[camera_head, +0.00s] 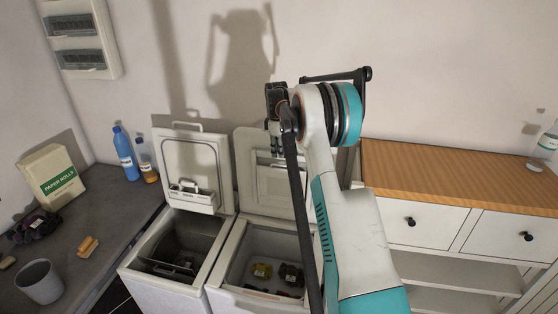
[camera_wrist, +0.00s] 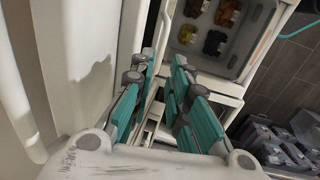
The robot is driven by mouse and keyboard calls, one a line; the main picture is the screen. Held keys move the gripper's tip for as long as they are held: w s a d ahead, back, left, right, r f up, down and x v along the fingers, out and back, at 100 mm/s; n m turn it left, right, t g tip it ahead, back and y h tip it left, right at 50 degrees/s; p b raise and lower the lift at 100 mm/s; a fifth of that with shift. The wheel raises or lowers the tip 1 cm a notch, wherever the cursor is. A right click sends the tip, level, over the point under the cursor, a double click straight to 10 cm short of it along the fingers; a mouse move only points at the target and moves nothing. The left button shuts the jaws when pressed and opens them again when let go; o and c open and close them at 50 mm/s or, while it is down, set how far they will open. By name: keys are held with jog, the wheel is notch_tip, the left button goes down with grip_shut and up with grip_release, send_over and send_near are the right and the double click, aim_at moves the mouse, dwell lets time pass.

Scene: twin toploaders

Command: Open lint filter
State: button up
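Two top-loading machines stand side by side with their lids raised. The left lid (camera_head: 191,160) has a tray-like compartment (camera_head: 193,199) tilted out at its lower part. The right lid (camera_head: 256,195) has a rectangular inset panel (camera_head: 273,184), partly hidden behind my gripper and arm; I cannot tell for certain that it is the lint filter, and it looks shut. My gripper (camera_head: 275,151) points down in front of the upper part of the right lid. In the wrist view my gripper (camera_wrist: 163,105) has its teal-padded fingers apart, with no object clearly held between them.
The right machine's tub (camera_head: 257,249) holds several dark and yellow items, also in the wrist view (camera_wrist: 215,42). A grey counter (camera_head: 112,207) with bottles and a mug (camera_head: 40,281) is at left. A wood-topped cabinet (camera_head: 450,178) is at right.

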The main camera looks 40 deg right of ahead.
jog(key=f, duration=0.5)
jog(key=shift+w+d+f+p, duration=0.25)
jog(key=shift+d+f+p, duration=0.05)
jog(key=shift+f+p, duration=0.1)
grip_shut()
